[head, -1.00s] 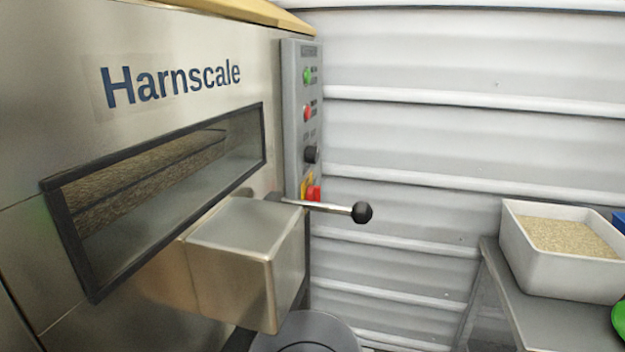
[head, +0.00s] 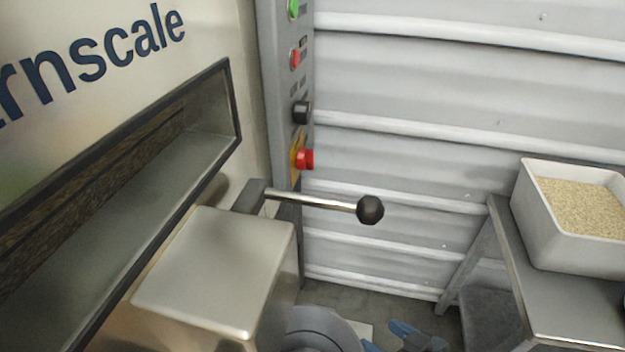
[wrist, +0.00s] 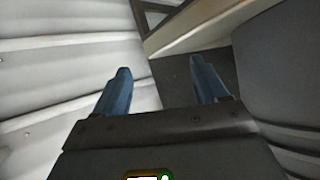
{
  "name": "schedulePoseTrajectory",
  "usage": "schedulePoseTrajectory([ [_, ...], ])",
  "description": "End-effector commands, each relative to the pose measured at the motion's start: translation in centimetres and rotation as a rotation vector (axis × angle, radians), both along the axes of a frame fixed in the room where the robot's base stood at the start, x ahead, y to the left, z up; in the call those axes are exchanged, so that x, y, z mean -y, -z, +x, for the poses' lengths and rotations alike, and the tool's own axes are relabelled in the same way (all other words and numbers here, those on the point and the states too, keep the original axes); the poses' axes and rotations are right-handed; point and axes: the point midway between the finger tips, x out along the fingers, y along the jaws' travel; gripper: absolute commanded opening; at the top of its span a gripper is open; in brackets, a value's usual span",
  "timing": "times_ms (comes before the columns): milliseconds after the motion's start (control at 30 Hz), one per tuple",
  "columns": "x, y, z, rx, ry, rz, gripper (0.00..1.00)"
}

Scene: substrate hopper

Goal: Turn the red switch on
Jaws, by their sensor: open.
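The grey control panel (head: 277,100) on the machine's edge carries a red round button (head: 295,59) and, lower down, a bigger red mushroom-shaped knob (head: 304,159) on a yellow plate. I cannot tell which one is the red switch, or its on/off state. My gripper (head: 383,335) shows its blue fingers at the bottom edge of the head view, well below the panel. In the wrist view my gripper (wrist: 160,67) is open with nothing between the fingers; no red control shows there.
A lever with a black ball (head: 370,209) sticks out right, below the red knob. A metal box (head: 215,270) juts from the machine. A green button (head: 293,9) and black knob (head: 302,112) share the panel. A white bin (head: 560,245) of grain stands on a metal table at right.

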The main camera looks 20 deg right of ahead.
Motion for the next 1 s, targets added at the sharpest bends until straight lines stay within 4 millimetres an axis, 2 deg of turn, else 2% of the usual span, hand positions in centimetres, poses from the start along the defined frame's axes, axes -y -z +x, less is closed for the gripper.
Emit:
schedulePoseTrajectory([
  [367, 0.1, -0.8, 4.9, 0.027, -0.094, 0.050, 0.72],
  [567, 0.2, -2.4, 9.2, 0.073, -0.189, 0.091, 0.72],
  [667, 0.5, -4.5, 12.5, 0.125, -0.267, 0.120, 0.72],
  [767, 1.0, -7.5, 16.0, 0.203, -0.366, 0.149, 0.72],
  [900, 1.9, -12.7, 20.0, 0.338, -0.509, 0.176, 0.72],
  [1000, 2.6, -16.4, 22.0, 0.436, -0.597, 0.184, 0.72],
])
